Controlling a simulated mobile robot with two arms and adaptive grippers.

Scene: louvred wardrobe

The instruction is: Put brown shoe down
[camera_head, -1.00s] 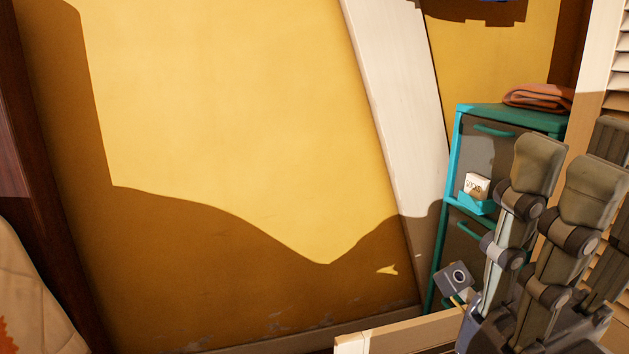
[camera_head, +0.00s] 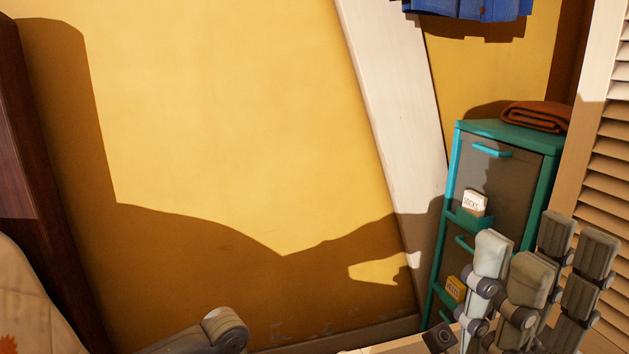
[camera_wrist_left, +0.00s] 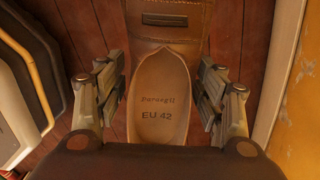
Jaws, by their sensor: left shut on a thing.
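The brown shoe (camera_wrist_left: 163,95) shows in the left wrist view, with its insole marked "EU 42" facing the camera. My left gripper (camera_wrist_left: 160,90) is shut on the shoe, with its fingers at the shoe's two sides. The shoe is out of sight in the head view, where a grey part of my left arm shows at the bottom. My right gripper (camera_head: 541,262) stands at the lower right of the head view, fingers pointing up, spread apart and with nothing seen between them.
A teal cabinet (camera_head: 495,170) with a folded orange-brown cloth (camera_head: 537,116) on top stands behind my right gripper. Louvred doors (camera_head: 608,170) are at the right edge. A white board (camera_head: 390,90) leans on the yellow wall. Wooden floor (camera_wrist_left: 80,25) shows beside the shoe.

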